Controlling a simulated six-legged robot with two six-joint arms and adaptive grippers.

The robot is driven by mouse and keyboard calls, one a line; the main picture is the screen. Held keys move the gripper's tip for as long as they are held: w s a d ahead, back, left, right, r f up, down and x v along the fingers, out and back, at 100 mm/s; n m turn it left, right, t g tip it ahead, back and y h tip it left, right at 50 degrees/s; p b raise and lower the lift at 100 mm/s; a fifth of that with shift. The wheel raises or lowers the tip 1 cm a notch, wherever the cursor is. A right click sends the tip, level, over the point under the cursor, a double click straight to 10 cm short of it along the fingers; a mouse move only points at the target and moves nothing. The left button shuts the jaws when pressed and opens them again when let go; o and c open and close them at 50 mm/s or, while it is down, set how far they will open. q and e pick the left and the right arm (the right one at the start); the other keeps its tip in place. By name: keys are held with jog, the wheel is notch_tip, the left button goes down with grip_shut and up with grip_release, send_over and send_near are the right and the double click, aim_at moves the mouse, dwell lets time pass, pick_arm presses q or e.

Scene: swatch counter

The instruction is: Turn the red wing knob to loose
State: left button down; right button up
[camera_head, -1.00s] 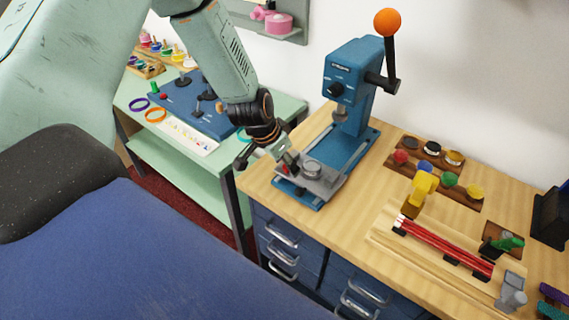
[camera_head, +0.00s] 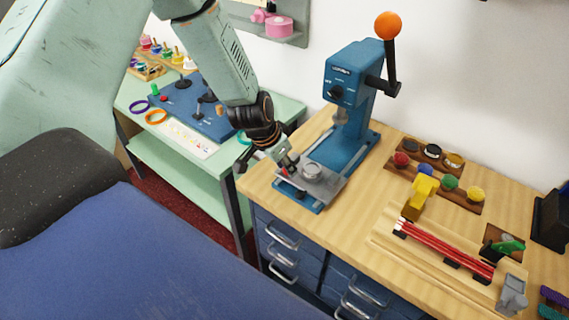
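The red wing knob (camera_head: 285,171) shows as a small bit of red at the left front of the grey plate on the blue press base (camera_head: 355,160). My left gripper (camera_head: 268,164) reaches down to it from the left and hides most of it. The fingertips are at the knob, but I cannot tell whether they are closed on it. The knob's angle and any loose marking are too small to read. My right gripper is not in view.
The blue press (camera_head: 352,75) with an orange-balled lever (camera_head: 388,25) stands behind the plate. Wooden trays of coloured knobs (camera_head: 448,182), a yellow block (camera_head: 420,195) and red rods (camera_head: 445,246) lie to the right. A green table (camera_head: 185,165) is at left.

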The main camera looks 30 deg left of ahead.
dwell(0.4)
pick_arm(q)
jog(key=n+p, duration=0.1)
jog(key=p, duration=0.1)
jog(key=n+y+p, duration=0.1)
jog(key=n+p, duration=0.1)
jog(key=p, duration=0.1)
jog(key=shift+d+r+n+y+p, duration=0.25)
jog(key=shift+n+y+p, duration=0.05)
jog(key=shift+n, duration=0.1)
jog(key=shift+w+f+n+y+p, duration=0.15)
jog(key=shift+n+y+p, duration=0.35)
jog(key=shift+n+p, duration=1)
jog(key=c, duration=1)
grip_release()
jog(key=shift+c, duration=0.2)
jog(key=shift+f, duration=0.1)
jog(key=v, duration=1.2)
